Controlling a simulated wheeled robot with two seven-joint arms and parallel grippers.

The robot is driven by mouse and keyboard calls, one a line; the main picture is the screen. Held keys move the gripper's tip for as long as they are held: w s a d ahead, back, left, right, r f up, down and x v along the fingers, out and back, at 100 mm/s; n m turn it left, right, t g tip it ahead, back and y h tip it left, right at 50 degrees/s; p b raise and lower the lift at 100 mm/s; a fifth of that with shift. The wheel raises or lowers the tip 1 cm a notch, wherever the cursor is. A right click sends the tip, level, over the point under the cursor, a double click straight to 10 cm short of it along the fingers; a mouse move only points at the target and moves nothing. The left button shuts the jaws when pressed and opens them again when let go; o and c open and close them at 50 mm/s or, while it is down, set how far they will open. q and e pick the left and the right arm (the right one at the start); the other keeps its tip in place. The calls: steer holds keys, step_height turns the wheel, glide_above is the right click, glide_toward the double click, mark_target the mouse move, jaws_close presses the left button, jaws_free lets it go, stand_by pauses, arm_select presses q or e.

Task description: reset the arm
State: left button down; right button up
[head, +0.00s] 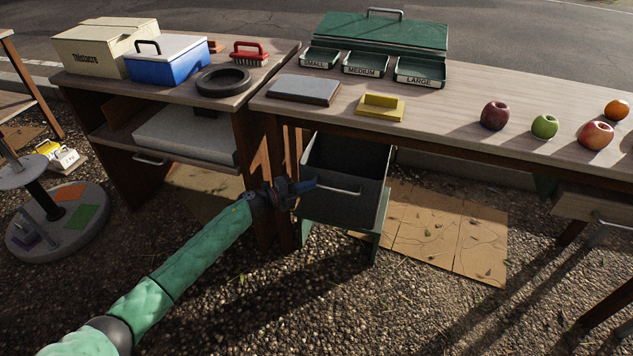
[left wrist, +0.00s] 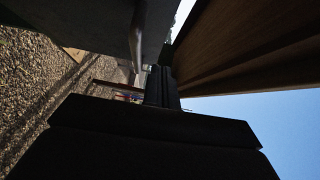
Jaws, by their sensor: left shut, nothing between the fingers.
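My left arm comes in from the lower left of the head view in a green sleeve. My left gripper (head: 303,186) is shut and empty. It is below the tabletop level, in front of the dark open bin (head: 345,180) under the long table, close to the bin's left front side. I cannot tell whether it touches the bin. In the left wrist view the dark gripper body fills the lower middle, with gravel at left and a wooden underside at upper right. My right gripper does not show.
The left shelf (head: 130,85) carries a blue cooler (head: 168,62) and a black ring (head: 223,80). Gravel in front is open.

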arm_select(q)
steer(key=v, duration=0.7)
